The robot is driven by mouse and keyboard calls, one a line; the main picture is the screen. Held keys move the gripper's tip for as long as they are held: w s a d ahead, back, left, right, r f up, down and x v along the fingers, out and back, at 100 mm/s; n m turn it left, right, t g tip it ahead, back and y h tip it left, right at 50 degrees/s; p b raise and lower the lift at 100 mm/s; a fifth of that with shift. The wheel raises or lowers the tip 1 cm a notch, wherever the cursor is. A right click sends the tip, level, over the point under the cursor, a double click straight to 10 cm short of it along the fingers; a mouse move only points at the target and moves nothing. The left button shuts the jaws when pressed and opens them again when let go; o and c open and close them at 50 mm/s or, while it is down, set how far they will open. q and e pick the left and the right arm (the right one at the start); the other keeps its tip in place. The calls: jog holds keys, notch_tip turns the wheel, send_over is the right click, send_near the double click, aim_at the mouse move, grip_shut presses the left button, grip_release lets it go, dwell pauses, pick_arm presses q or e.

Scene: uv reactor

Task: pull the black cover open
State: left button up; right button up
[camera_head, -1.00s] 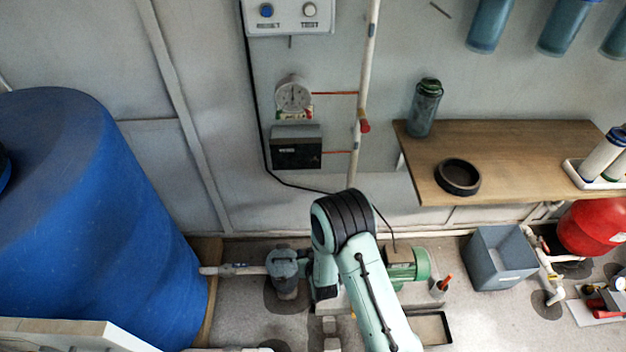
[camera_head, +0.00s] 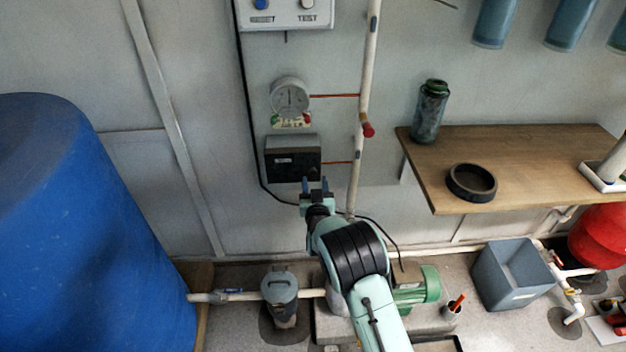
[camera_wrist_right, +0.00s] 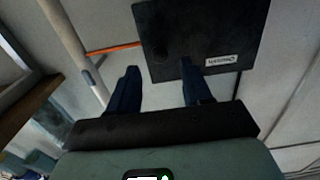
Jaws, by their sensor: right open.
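The black cover (camera_head: 293,166) is the dark front of a small grey-topped box on the wall, below a round gauge. It looks closed. In the right wrist view the cover (camera_wrist_right: 200,35) is a flat black panel with a small white label, just beyond the fingertips. My right gripper (camera_head: 316,184) is open and empty, just below the cover's lower edge in the head view. Its two dark blue fingers (camera_wrist_right: 160,80) stand apart in the wrist view; whether the right-hand finger touches the panel I cannot tell. My left gripper is not in view.
A white vertical pipe (camera_head: 366,90) with a red tap runs right of the box, and a thin red tube joins it. A black cable hangs at the left. A wooden shelf (camera_head: 540,150) juts out at the right. A blue tank (camera_head: 80,220) fills the left.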

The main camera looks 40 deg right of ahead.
aim_at(313, 173)
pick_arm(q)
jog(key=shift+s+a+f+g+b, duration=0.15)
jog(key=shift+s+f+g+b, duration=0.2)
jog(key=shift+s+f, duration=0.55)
pick_arm(e)
jog(key=shift+x, duration=1.75)
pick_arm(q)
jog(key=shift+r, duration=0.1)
pick_arm(e)
grip_shut()
jog(key=shift+a, duration=0.15)
